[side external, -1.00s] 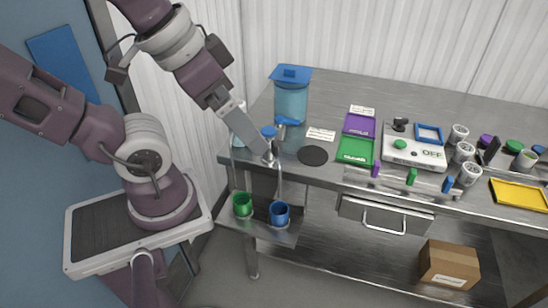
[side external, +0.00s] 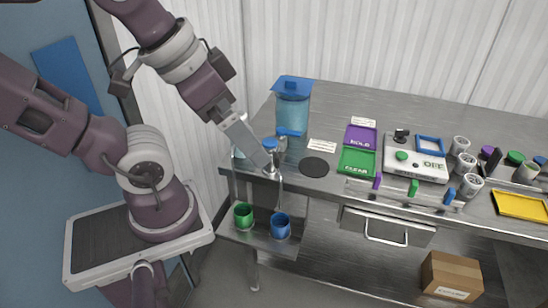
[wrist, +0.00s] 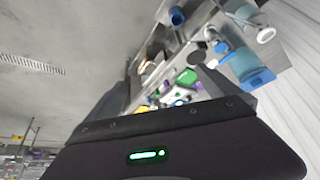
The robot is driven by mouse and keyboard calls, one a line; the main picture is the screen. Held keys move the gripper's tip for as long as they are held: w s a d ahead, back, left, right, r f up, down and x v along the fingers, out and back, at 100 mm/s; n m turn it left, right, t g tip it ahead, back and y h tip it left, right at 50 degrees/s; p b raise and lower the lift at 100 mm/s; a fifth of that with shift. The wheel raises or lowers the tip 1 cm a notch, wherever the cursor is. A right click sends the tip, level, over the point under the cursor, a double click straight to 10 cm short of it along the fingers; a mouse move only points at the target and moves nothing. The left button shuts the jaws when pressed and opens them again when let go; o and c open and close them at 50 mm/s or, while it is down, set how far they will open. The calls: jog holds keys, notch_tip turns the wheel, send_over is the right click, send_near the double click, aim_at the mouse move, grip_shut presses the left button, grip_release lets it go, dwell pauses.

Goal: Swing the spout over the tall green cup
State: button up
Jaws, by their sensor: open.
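The green cup (side external: 243,215) stands on the low shelf below the bench's left end. A blue cup (side external: 281,226) stands to its right; a blue cup also shows in the wrist view (wrist: 177,16). A metal spout (side external: 280,186) hangs down from the bench edge above the cups, nearer the blue one. A blue-capped fitting (side external: 270,144) sits above it. My gripper (side external: 265,161) is beside this fitting, its fingers apart. In the wrist view my gripper (wrist: 165,85) is open with nothing visible held. Whether a finger touches the fitting or spout I cannot tell.
A blue-lidded dispenser (side external: 292,104) stands behind the fitting. A black disc (side external: 314,167), a green tray (side external: 357,161) and a purple tray (side external: 361,137) lie to the right. A control box (side external: 416,160) and several grey cups are further right.

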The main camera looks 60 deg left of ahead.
jog(key=shift+c, duration=1.1)
jog(key=w+n, duration=0.1)
jog(key=w+a+n+g, duration=0.1)
jog(key=w+a+f+n, duration=0.1)
jog(key=w, duration=0.1)
jog(key=shift+w+n, duration=0.1)
jog(key=shift+n, duration=0.3)
jog(key=c, duration=0.7)
jog(key=w+a+f+n+g, duration=0.1)
jog(key=w+a+n, duration=0.1)
jog(key=w+a+f+n+g, duration=0.1)
jog(key=w+a+f+n, duration=0.2)
jog(key=w+f+n, duration=0.1)
jog(key=shift+w+a+n+g, duration=0.2)
jog(key=shift+a+n+g, duration=0.1)
jog(key=shift+a+g, duration=0.1)
jog(key=c, duration=0.6)
jog(key=shift+o, duration=0.2)
jog(key=n+g, duration=0.2)
jog(key=n, duration=0.3)
send_over(276, 155)
notch_tip(276, 155, down, 7)
jog(key=shift+r, duration=0.1)
jog(key=shift+n, duration=0.3)
notch_tip(276, 155, down, 7)
jog(key=shift+f, duration=0.2)
jog(key=shift+c, duration=0.4)
grip_shut()
